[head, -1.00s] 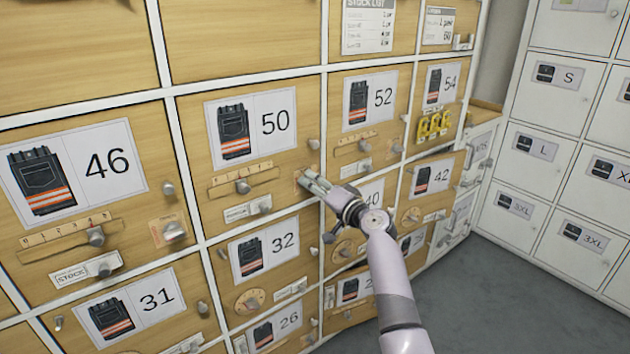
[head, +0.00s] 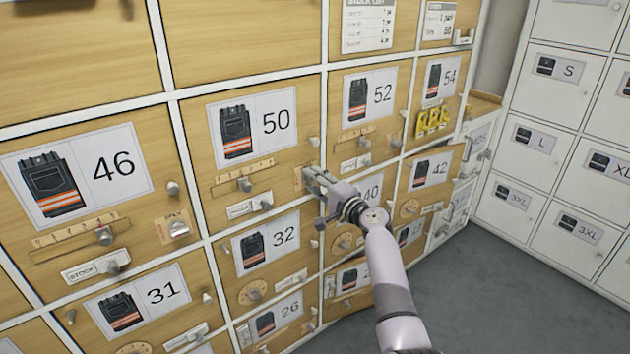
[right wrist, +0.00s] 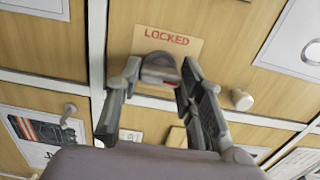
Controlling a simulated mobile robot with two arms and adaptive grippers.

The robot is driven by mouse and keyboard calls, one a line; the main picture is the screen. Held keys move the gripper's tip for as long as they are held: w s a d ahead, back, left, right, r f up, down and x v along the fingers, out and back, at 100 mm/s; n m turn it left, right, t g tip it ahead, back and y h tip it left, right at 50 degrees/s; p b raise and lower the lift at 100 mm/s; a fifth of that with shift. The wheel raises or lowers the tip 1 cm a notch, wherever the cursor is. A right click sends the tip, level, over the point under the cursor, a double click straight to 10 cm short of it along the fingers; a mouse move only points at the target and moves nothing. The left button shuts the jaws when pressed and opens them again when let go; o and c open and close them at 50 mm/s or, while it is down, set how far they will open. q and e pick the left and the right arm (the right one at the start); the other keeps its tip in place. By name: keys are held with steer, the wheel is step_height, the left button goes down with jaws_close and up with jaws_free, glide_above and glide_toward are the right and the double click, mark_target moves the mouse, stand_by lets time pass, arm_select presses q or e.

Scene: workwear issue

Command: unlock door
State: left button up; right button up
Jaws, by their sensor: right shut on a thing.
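The door marked 50 (head: 222,165) is in the middle of the wooden locker wall and looks shut. A small plate reading LOCKED (right wrist: 192,50) is in the right wrist view, with a grey rounded lock knob (right wrist: 158,60) on its lower part. My right gripper (head: 309,178) is at the lower right corner of door 50. In the right wrist view its fingertips (right wrist: 159,75) are either side of the knob, shut on it. My left gripper is not in view.
A round white door knob (right wrist: 241,99) is close to the right of my fingers. Door 46 (head: 90,175) has a similar plate and knob. Door 42 (head: 432,172) seems to stand slightly ajar. Yellow tags (head: 433,121) hang below 54. Grey floor (head: 480,290) is clear at right.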

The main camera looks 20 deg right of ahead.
stand_by(0.4)
steer(key=o, duration=1.2)
steer(key=shift+c, duration=0.2)
steer(key=v, duration=1.2)
